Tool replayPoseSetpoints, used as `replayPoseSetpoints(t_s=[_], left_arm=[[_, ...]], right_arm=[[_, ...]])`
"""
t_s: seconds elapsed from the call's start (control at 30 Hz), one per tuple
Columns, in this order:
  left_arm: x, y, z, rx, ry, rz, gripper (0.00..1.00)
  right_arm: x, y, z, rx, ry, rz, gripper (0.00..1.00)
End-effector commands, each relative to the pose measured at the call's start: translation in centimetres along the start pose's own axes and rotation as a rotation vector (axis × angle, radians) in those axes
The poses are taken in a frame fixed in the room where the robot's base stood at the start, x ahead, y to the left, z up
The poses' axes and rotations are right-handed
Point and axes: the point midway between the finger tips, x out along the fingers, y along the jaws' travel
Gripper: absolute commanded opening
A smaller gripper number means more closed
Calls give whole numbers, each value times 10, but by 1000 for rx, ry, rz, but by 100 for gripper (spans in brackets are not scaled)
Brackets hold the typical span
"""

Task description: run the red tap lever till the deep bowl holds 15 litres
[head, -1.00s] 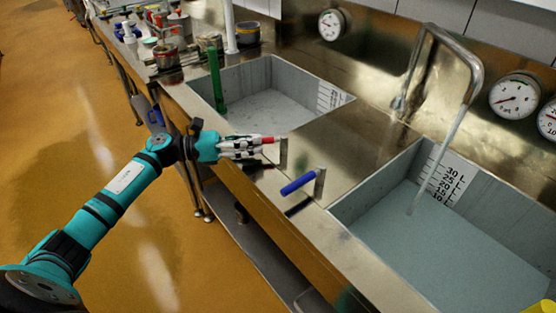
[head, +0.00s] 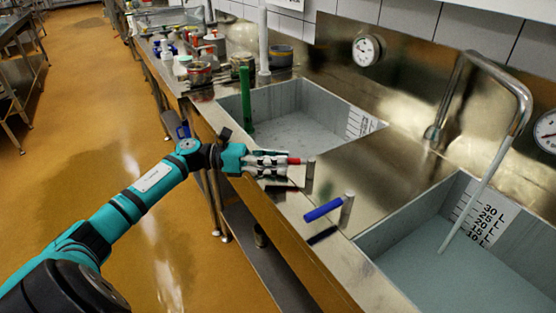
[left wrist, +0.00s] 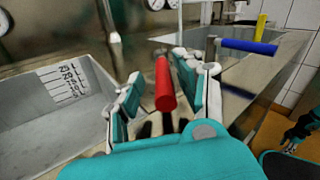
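The red tap lever (head: 296,161) sticks out from a metal post at the counter's front edge. My left gripper (head: 272,164) is around it; in the left wrist view the red handle (left wrist: 165,84) lies between the spread fingers, with a gap visible beside it. The right-hand bowl (head: 374,241) holds greyish water (head: 425,275). A stream (head: 468,212) runs into it from the bent spout (head: 515,85). The water surface stands near the 10 mark on its litre scale (head: 480,218). My right gripper (left wrist: 302,128) shows small in the left wrist view, its fingers unclear.
A blue lever (head: 323,209) stands close to the right of the red one. Bottles and pots crowd the counter beyond. A round gauge (head: 367,49) hangs on the splashback.

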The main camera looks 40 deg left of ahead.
Motion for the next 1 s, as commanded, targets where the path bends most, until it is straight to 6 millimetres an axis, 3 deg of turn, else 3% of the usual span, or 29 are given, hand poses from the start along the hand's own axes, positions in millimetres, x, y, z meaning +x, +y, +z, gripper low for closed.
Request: replayPoseSetpoints(t_s=[0.3, 0.43, 0.8, 1.0], left_arm=[[-1, 0, 0, 0, 1, 1, 40], [-11, 1, -1, -1, 3, 4, 40], [-86, 0, -1, -1, 3, 5, 40], [-113, -1, 0, 1, 0, 2, 40]], right_arm=[[0, 5, 0, -3, 0, 6, 40], [0, 4, 0, -2, 0, 5, 40], [0, 2, 0, -1, 0, 2, 40], [0, 2, 0, -1, 0, 2, 40]])
